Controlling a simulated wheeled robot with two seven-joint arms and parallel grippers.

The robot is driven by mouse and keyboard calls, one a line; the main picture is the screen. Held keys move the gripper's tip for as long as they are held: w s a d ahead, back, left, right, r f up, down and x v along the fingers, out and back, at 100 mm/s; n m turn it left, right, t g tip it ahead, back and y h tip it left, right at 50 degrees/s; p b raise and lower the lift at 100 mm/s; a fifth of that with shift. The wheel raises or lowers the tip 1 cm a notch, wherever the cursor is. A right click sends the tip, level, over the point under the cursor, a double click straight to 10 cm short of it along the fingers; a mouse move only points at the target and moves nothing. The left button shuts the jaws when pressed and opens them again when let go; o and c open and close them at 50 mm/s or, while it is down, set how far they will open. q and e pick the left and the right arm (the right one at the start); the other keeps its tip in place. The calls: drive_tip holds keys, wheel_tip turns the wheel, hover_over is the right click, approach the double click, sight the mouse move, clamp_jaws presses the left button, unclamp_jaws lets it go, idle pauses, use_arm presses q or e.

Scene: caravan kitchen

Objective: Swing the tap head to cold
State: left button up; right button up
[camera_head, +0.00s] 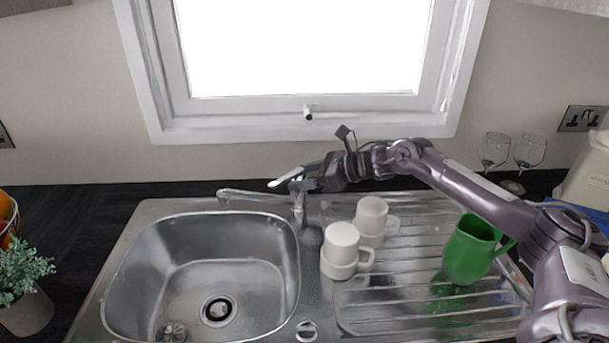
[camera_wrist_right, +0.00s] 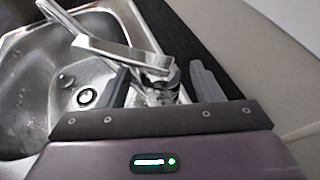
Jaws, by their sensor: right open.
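The metal tap (camera_head: 298,207) stands at the back of the sink, right of the basin. Its spout (camera_head: 250,197) reaches left over the basin's back edge. My right gripper (camera_head: 300,183) is at the top of the tap, reaching in from the right. In the right wrist view, the open fingers (camera_wrist_right: 162,78) stand apart, with the tap body (camera_wrist_right: 160,92) between them and the bright tap head (camera_wrist_right: 122,52) just beyond. I cannot tell whether either finger touches the tap. In the head view, my gripper partly hides the tap's top. My left gripper is not in view.
Two stacks of white cups (camera_head: 341,245) stand on the drainer, right of the tap. A green jug (camera_head: 470,250) stands further right, below my right arm. Two glasses (camera_head: 528,150) are at the back right. A potted plant (camera_head: 22,275) is at the left.

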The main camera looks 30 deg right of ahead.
clamp_jaws()
